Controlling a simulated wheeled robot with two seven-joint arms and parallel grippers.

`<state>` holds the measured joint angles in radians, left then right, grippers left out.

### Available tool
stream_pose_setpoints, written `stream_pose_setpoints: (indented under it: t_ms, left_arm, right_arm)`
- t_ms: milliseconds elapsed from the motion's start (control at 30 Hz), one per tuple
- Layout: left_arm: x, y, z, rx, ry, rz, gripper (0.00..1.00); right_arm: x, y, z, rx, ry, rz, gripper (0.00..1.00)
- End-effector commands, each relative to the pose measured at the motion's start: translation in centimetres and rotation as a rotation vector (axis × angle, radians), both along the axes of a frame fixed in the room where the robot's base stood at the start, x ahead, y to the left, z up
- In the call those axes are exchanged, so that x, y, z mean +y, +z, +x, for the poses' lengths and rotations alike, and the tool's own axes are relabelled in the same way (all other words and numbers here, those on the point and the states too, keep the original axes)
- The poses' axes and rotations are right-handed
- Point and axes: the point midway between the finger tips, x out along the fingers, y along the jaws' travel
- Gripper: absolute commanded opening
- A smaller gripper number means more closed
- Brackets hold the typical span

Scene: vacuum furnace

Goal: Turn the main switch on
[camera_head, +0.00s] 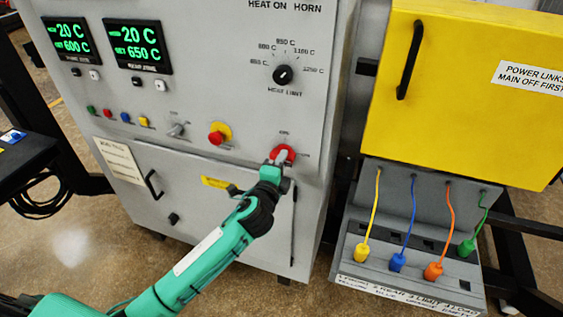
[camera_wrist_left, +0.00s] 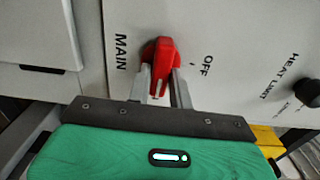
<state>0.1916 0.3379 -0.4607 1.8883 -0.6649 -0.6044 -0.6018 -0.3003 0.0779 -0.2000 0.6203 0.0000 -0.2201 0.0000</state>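The main switch is a red rotary knob (camera_wrist_left: 160,55) on the grey panel, with the words MAIN and OFF printed either side of it in the left wrist view. It also shows in the head view as a red disc (camera_head: 290,151) low on the cabinet front. My left gripper (camera_wrist_left: 161,82) has one finger on each side of the knob's raised handle, and they appear to touch it. In the head view my left gripper (camera_head: 279,160) covers part of the knob. Which position the knob points to is hard to tell. My right gripper is not in view.
A red emergency button (camera_head: 217,135) on a yellow base and a smaller switch (camera_head: 178,130) sit left of the main switch. The heat limit knob (camera_head: 283,75) is above. A yellow cover (camera_head: 460,100) and a box with several coloured plugs (camera_head: 398,262) stand right.

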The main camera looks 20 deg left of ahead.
Motion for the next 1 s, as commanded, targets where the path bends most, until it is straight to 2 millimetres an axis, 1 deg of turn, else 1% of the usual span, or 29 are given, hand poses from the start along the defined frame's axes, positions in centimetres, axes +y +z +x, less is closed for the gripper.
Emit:
stream_pose_setpoints:
  t_ms: [33,67,100,367,467,567,667,1000]
  left_arm:
    - [0.0,0.0,0.0,0.001,0.000,0.000,0.32]
    - [0.0,0.0,0.0,0.001,0.000,0.000,0.38]
    - [0.0,0.0,0.0,0.001,0.000,0.000,0.40]
    - [0.0,0.0,-0.1,0.000,0.000,-0.002,0.40]
    - [0.0,-0.2,-0.5,0.001,0.000,-0.002,0.40]
    - [0.1,-0.3,-1.7,0.000,-0.001,-0.002,0.40]
    - [0.1,-0.4,-3.4,0.000,-0.002,-0.003,0.40]
    - [0.4,-0.4,-10.6,0.002,-0.001,-0.002,0.40]
  right_arm:
    - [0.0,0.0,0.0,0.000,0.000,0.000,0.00]
    - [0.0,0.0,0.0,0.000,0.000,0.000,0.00]
    - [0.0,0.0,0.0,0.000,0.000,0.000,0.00]
    - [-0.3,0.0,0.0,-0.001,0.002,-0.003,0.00]
    - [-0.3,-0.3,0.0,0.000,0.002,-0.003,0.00]
    - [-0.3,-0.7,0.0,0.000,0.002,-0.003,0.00]
    - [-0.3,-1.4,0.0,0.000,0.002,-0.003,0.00]
    - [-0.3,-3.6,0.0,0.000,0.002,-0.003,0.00]
